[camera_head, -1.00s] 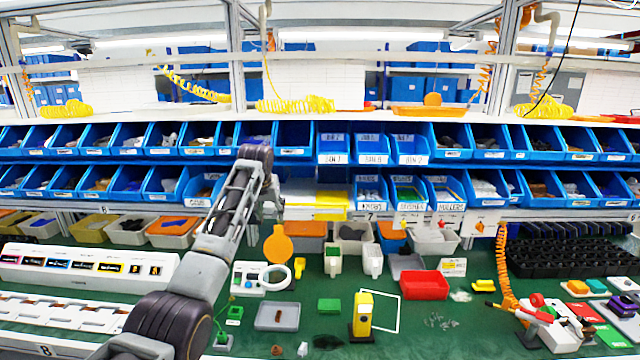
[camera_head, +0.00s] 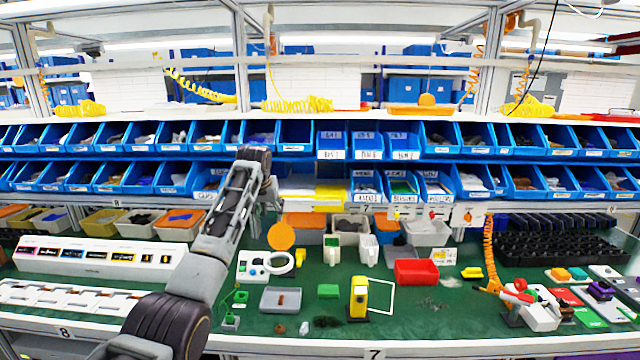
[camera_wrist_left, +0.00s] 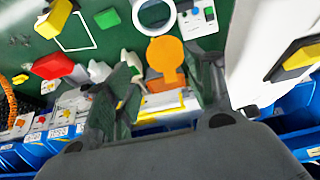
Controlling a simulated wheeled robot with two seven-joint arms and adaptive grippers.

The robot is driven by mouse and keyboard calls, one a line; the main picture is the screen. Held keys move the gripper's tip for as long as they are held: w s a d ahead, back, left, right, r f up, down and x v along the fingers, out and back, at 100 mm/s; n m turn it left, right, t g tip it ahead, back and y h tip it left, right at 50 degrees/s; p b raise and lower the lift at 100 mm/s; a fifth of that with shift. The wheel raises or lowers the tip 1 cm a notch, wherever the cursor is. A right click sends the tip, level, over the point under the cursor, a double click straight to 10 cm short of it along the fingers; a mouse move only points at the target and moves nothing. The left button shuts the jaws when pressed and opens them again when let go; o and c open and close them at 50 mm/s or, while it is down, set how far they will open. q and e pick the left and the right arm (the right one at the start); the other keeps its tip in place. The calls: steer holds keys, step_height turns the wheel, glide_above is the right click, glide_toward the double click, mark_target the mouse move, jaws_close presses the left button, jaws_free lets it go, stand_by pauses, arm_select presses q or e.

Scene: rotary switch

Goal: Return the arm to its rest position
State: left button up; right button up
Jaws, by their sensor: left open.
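My left arm rises from the bottom left in the head view, and its left gripper (camera_head: 270,198) is raised in front of the lower row of blue bins. In the left wrist view the two dark fingers of the left gripper (camera_wrist_left: 165,88) stand apart with nothing held between them. A white control box (camera_head: 252,264) with small coloured buttons lies on the green bench below the gripper, with a white ring (camera_head: 279,264) beside it. The box also shows at the top of the left wrist view (camera_wrist_left: 199,18). My right gripper is not in view.
An orange disc (camera_head: 281,236) stands just below the gripper. A grey tray (camera_head: 281,300), a yellow block (camera_head: 358,298) and a red bin (camera_head: 416,272) are on the bench (camera_head: 400,318). Blue bins (camera_head: 330,146) line the shelves behind. A long white panel (camera_head: 100,257) lies left of the arm.

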arm_select(q)
steer(key=s+a+f+g, duration=0.1)
steer(key=s+a+f, duration=0.1)
steer(key=s+f, duration=0.9)
steer(key=s+a+f, duration=0.1)
steer(key=s+f, duration=0.6)
steer(key=f, duration=0.9)
steer(key=s+a+f+m, duration=0.1)
steer(key=s+f, duration=0.2)
steer(key=s, duration=0.5)
steer(key=s+a+f, duration=0.1)
steer(key=s+f, duration=0.2)
steer(key=s, duration=0.4)
steer(key=s+a+r+g, duration=0.1)
steer(key=s+r, duration=0.1)
steer(key=s, duration=1.7)
step_height(320, 180, down, 34)
steer(key=s+f+g, duration=0.1)
steer(key=s, duration=0.2)
steer(key=s+a+f, duration=0.2)
steer(key=s+f, duration=0.7)
steer(key=s, duration=0.1)
steer(key=s+a+f+m+g, duration=0.1)
steer(key=s+a+f, duration=0.1)
steer(key=s+f, duration=0.8)
steer(key=shift+s+g, duration=0.3)
steer(key=shift+s, duration=0.45)
